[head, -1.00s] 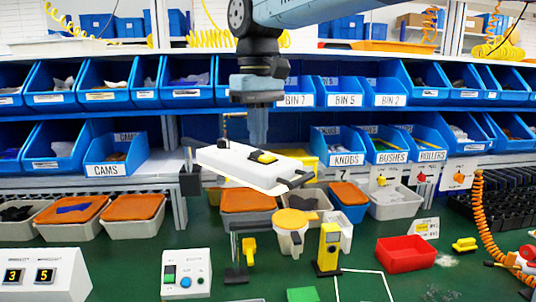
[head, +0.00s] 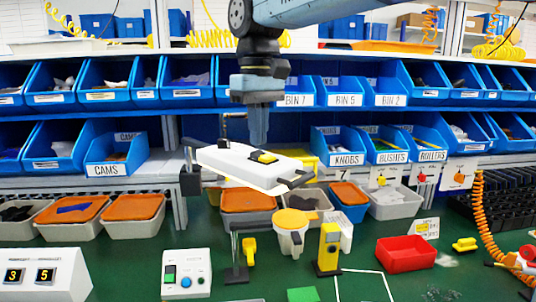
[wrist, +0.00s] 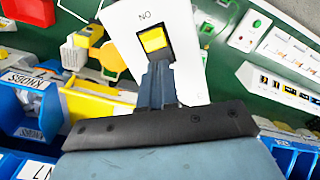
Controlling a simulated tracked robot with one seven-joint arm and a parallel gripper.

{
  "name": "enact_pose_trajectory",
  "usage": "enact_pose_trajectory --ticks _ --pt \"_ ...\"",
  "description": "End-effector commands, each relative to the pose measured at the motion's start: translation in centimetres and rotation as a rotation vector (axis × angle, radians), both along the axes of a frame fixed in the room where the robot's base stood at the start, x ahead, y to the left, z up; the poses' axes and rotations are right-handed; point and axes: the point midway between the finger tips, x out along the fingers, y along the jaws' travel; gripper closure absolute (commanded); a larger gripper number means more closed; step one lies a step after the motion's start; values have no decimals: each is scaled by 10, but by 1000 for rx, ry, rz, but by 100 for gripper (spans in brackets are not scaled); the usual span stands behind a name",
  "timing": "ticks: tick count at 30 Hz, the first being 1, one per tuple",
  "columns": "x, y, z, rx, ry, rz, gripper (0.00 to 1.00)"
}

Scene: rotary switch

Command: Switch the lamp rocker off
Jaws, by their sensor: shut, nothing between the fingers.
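The lamp rocker is a yellow rocker (head: 263,157) in a dark recess on top of a white box (head: 225,160). The box is held up above the green bench on a dark stand. My gripper (head: 259,143) points down over the box, shut and empty, with its tips close to the rocker. In the wrist view the yellow rocker (wrist: 153,39) shows beside a label that reads "NO" from this side. The shut fingertips (wrist: 157,66) are at the near end of the recess. I cannot tell whether they touch the rocker.
Blue bins (head: 117,155) line the racks behind. A yellow post (head: 329,248), a red tray (head: 405,253) and a white control box (head: 186,273) stand on the bench in front. An orange coiled hose (head: 482,210) hangs at right.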

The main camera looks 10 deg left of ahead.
Motion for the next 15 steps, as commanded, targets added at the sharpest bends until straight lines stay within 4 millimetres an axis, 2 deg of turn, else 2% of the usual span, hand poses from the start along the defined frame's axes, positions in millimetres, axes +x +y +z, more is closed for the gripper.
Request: enact_pose_trajectory --ticks 15 --pt "0 0 -4 0 0 0 100"
